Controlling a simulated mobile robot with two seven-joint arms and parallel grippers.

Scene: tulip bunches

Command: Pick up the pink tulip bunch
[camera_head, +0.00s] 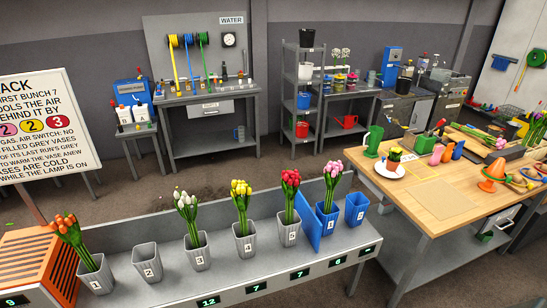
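The pink tulip bunch (333,172) stands upright, leaning slightly right, in a blue vase (327,221) near the right end of the grey bench. Its blossoms are pink and its green stems go down into the vase; the stem ends are hidden. A blue divider panel (307,222) stands just left of that vase. A second blue vase (356,208), with no flowers showing, stands to its right. Neither of my grippers is in view.
Grey vases on the bench hold orange (69,228), white (186,202), yellow (241,190) and red (290,180) tulips; the grey vase marked 2 (147,262) shows no flowers. A wooden-topped table (440,203) stands right.

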